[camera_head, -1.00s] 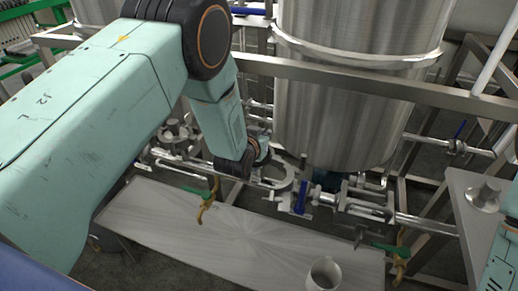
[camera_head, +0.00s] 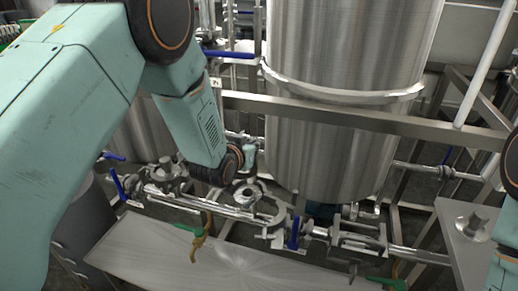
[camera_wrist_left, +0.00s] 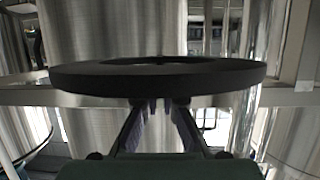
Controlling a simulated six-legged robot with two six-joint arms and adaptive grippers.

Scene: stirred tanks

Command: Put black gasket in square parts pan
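The black gasket (camera_wrist_left: 80,80) is a flat, wide black ring across the left wrist view, seen nearly edge-on. My left gripper (camera_wrist_left: 160,104) meets its near rim, with the fingers close together and shut on it. In the head view my left arm comes in from the left and bends down in front of the tank; the gripper's fingers and the gasket cannot be made out there. My right gripper is not in view; only part of my right arm shows at the right edge. I cannot make out a square parts pan in either view.
A tall steel tank (camera_head: 335,140) stands behind a horizontal frame rail (camera_head: 400,121). Pipes and valves with a blue handle (camera_head: 293,233) run below it. A steel surface (camera_head: 450,222) is at right.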

